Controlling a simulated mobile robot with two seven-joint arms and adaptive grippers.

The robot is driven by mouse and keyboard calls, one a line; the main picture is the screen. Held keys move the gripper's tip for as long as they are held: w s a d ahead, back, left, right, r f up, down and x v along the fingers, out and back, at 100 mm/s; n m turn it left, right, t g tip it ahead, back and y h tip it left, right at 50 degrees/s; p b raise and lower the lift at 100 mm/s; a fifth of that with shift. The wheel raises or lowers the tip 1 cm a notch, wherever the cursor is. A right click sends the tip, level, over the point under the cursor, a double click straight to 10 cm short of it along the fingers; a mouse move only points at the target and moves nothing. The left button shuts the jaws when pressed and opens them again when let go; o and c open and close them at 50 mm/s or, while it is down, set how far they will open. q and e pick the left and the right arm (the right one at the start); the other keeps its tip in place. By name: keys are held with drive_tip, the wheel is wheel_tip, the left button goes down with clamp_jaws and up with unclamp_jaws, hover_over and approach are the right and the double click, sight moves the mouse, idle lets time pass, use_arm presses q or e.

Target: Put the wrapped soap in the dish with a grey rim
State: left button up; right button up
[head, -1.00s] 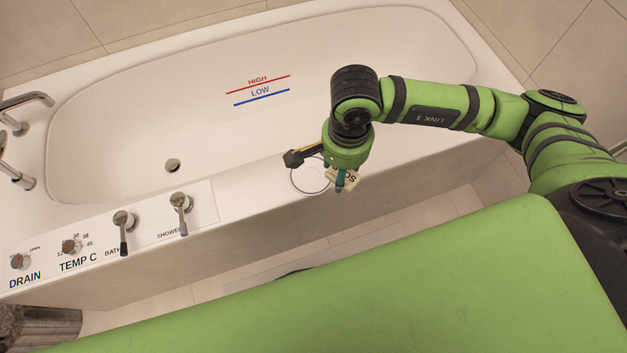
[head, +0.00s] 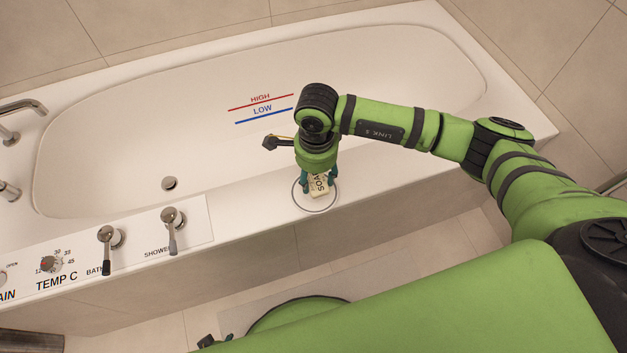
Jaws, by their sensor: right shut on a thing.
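The wrapped soap (head: 319,187) is a pale block with dark lettering that reads SOAP, partly covered by the gripper. My right gripper (head: 319,184) points down and is shut on it, with teal fingers on either side. The dish with a grey rim (head: 312,212) is a pale round dish on the front ledge of the bathtub. The soap appears within the rim's outline from above. I cannot tell whether it touches the dish. The back of the dish is hidden by the gripper.
The white bathtub (head: 120,130) lies behind the ledge, with a drain hole (head: 169,183). A control panel with a shower lever (head: 173,230), a bath lever (head: 108,250) and a temperature knob (head: 50,263) is to the left. The ledge right of the dish is clear.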

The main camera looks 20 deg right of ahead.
sight(313, 183)
drive_tip(key=shift+w+a+f, duration=0.1)
drive_tip(key=shift+w+f, duration=0.25)
drive_tip(key=shift+w, duration=0.2)
wheel_tip(313, 183, down, 4)
drive_tip(key=shift+r, duration=0.1)
use_arm(q)
drive_tip(key=shift+w, duration=0.15)
drive_tip(key=shift+f, duration=0.1)
use_arm(e)
drive_tip(key=shift+f, duration=0.2)
use_arm(q)
drive_tip(key=shift+w, duration=0.1)
use_arm(e)
drive_tip(key=shift+f+b, duration=0.3)
drive_tip(key=shift+b, duration=0.1)
drive_tip(key=o, duration=1)
use_arm(q)
drive_tip(key=shift+w+t, duration=0.3)
drive_tip(key=shift+w, duration=0.7)
use_arm(e)
drive_tip(key=shift+r, duration=0.1)
